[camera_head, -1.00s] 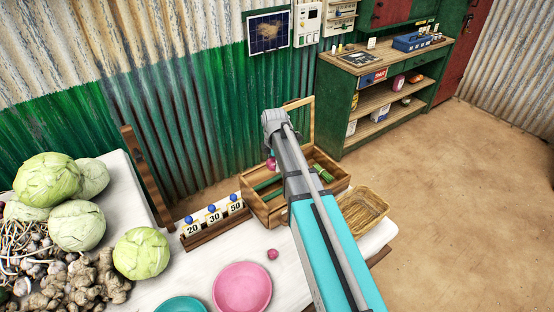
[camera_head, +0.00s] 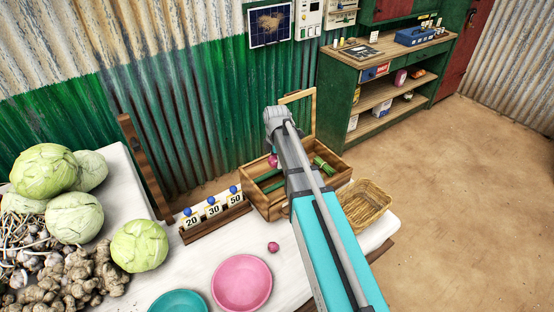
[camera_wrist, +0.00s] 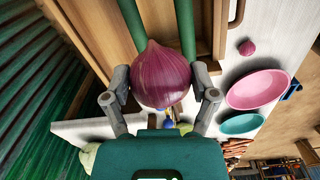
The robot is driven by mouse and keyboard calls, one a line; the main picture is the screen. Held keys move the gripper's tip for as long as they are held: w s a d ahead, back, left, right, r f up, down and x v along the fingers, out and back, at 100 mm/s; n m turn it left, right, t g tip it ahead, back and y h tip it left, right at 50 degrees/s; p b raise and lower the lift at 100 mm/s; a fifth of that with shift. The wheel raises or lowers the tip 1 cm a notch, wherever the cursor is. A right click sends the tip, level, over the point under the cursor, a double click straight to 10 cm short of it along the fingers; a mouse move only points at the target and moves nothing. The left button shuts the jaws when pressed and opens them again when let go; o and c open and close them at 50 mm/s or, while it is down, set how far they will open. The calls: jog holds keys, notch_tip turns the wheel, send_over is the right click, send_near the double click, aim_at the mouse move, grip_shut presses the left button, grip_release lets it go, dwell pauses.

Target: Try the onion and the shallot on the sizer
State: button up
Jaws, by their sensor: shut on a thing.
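My gripper (camera_wrist: 162,92) is shut on a large purple-red onion (camera_wrist: 160,70), with a finger on either side. In the head view only a small part of the onion (camera_head: 273,160) shows beside my arm. It is over or near an open wooden box (camera_head: 265,208) with green bars (camera_wrist: 186,25), which may be the sizer. I cannot tell whether the onion touches the bars. A small pink-purple bulb, likely the shallot (camera_head: 273,247), lies on the white table; it also shows in the wrist view (camera_wrist: 247,47).
A wooden rack (camera_head: 215,222) with tags 20, 30 and 50 stands left of the box. A pink plate (camera_head: 241,283) and a teal plate (camera_head: 178,302) are in front. A wicker basket (camera_head: 366,203) is at right. Cabbages (camera_head: 140,246) and roots crowd the left.

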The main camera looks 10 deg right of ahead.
jog(key=shift+f+b, duration=2.7)
jog(key=shift+f, duration=0.2)
jog(key=o, duration=1)
jog(key=shift+r, duration=0.1)
jog(key=shift+r+p, duration=3.4)
jog(key=shift+p, duration=0.1)
